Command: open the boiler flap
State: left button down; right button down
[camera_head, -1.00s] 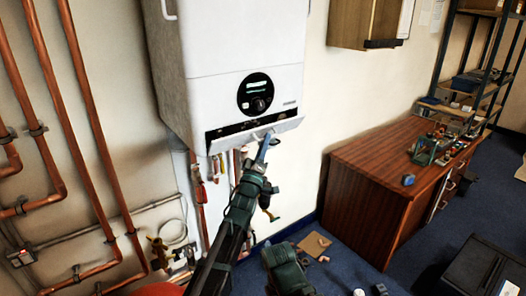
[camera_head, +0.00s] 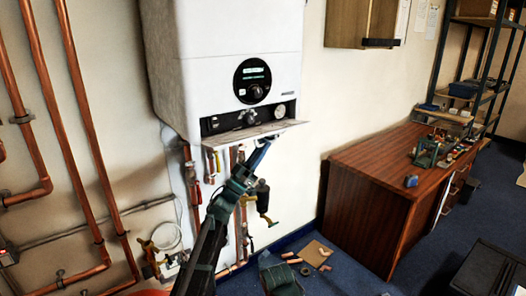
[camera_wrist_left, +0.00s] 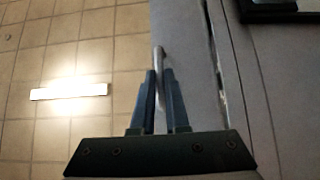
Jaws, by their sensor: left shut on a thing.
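The white boiler (camera_head: 205,70) hangs on the wall in the head view. Its boiler flap (camera_head: 240,135) at the lower front is swung down and sticks out nearly flat, baring a dark panel (camera_head: 225,122) with a knob and a round gauge. My left gripper (camera_head: 264,143) reaches up from below and is shut at the flap's outer edge. In the left wrist view its blue fingers (camera_wrist_left: 160,85) close around a thin metal bar (camera_wrist_left: 158,55) beside a grey surface. The fingers partly cover the bar. My right gripper is not in view.
Copper pipes (camera_head: 78,100) run down the wall at the left. More pipes and valves (camera_head: 240,200) hang below the boiler, close to my left arm. A wooden desk (camera_head: 365,175) stands to the right, with a wall cabinet (camera_head: 352,22) above. Cardboard (camera_head: 317,252) lies on the blue floor.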

pick_arm(q)
jog(key=shift+w+a+f+m+g+h, duration=0.1)
jog(key=shift+f+m+g+h, duration=0.15)
jog(key=shift+m+g+h, duration=0.4)
jog(key=shift+y, duration=0.25)
jog(key=c, duration=0.9)
grip_release()
jog(key=shift+b+v, duration=5.05)
jog(key=shift+v, duration=1.85)
jog(key=shift+f, duration=0.1)
